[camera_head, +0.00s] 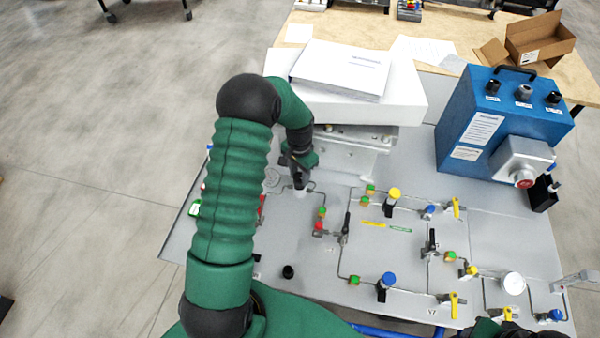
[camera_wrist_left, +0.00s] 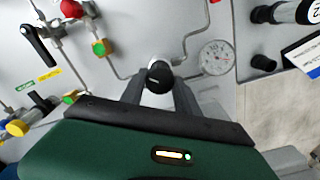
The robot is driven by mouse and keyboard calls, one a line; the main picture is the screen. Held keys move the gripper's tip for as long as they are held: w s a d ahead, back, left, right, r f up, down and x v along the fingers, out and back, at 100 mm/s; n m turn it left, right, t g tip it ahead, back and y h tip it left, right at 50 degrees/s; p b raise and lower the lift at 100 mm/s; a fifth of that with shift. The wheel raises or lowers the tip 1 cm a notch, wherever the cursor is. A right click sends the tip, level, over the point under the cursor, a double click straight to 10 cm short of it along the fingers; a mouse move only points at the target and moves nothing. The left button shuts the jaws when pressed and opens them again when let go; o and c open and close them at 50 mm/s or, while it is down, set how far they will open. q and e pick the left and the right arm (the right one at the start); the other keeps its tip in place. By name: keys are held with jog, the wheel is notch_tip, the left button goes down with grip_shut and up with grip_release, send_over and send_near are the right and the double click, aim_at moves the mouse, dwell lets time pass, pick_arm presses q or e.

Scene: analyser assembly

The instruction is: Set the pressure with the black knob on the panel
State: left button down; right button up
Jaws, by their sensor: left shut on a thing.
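My left gripper (camera_head: 298,182) reaches down over the left part of the grey panel (camera_head: 330,258). In the left wrist view its two fingers (camera_wrist_left: 159,84) are closed around the sides of a black knob (camera_wrist_left: 158,75), whose round top shows between them. In the head view the gripper largely hides this knob. A round white dial gauge (camera_wrist_left: 216,57) with a red mark sits on the panel beside the knob; its reading is too small to tell. My right gripper does not show; only a piece of my right arm appears at the bottom right edge.
Thin pipes link valves with yellow (camera_head: 394,193), blue (camera_head: 389,279) and black handles across the panel. Another black knob (camera_head: 288,271) stands near the front. A white box (camera_head: 352,100) with papers lies behind the gripper. A blue control box (camera_head: 505,120) stands at right.

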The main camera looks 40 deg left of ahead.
aim_at(299, 175)
pick_arm(q)
jog(key=shift+w+a+r+m, duration=0.15)
jog(key=shift+w+r+m, duration=0.05)
jog(key=shift+m, duration=0.4)
jog(key=c, duration=1.3)
grip_release()
jog(key=o, duration=0.4)
jog(key=shift+s+f, duration=0.1)
jog(key=shift+f, duration=0.05)
notch_tip(299, 175, up, 17)
jog(key=b, duration=0.1)
jog(key=shift+f, duration=0.15)
